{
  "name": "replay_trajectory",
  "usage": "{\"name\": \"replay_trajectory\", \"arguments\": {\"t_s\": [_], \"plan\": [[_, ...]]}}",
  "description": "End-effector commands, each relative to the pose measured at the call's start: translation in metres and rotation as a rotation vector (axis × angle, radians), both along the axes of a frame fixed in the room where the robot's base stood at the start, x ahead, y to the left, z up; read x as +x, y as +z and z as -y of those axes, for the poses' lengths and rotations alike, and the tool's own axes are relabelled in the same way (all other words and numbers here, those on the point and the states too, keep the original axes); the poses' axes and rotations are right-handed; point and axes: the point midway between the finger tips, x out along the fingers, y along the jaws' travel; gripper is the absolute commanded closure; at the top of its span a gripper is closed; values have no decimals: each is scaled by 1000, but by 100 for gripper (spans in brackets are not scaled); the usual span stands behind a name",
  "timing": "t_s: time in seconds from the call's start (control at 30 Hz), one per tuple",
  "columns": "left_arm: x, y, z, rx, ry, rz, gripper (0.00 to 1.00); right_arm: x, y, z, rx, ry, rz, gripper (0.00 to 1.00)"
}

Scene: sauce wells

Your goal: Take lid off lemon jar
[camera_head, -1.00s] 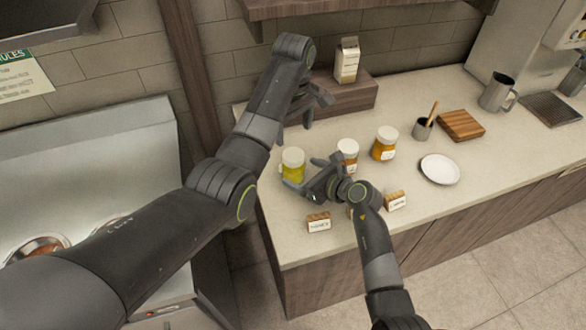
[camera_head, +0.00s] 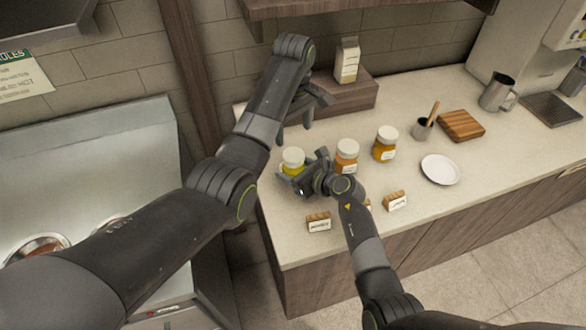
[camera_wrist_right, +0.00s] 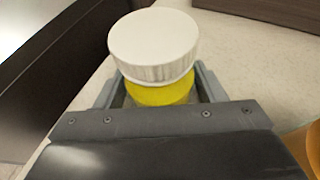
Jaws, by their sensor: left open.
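The lemon jar, a yellow jar (camera_head: 291,170) with a white lid (camera_head: 293,155), stands upright at the left of the counter. The lid is on it. In the right wrist view the white lid (camera_wrist_right: 153,45) sits on the yellow body (camera_wrist_right: 160,94). My right gripper (camera_head: 304,173) is at the jar, with one finger on each side of its body below the lid. The fingers look open, and I cannot tell whether they touch it. My left gripper (camera_head: 309,108) is open and empty, above and behind the jar.
An orange jar (camera_head: 346,158) and an amber jar (camera_head: 385,146) stand to the right. Small label blocks (camera_head: 318,222) line the front. A wooden riser (camera_head: 345,97) with a carton (camera_head: 347,60) is behind. A white plate (camera_head: 440,170) lies right, with clear counter around it.

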Motion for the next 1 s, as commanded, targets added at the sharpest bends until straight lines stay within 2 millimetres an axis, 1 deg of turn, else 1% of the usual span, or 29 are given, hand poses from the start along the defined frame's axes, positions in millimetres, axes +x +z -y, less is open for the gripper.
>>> {"name": "replay_trajectory", "arguments": {"t_s": [0.03,0.07,0.47,0.57,0.67,1.0], "plan": [[0,0,0,0,0,0,31,0,0,0,0,0,0,44],[0,0,0,0,0,0,31,0,0,0,0,0,0,47],[0,0,0,0,-17,0,31,0,0,0,-1,0,-1,100],[0,0,0,0,-79,0,31,0,0,0,-1,0,-1,100],[0,0,0,0,-190,0,31,0,0,0,-1,0,-1,100],[0,0,0,0,-721,0,31,0,0,0,-1,0,-1,100]]}}
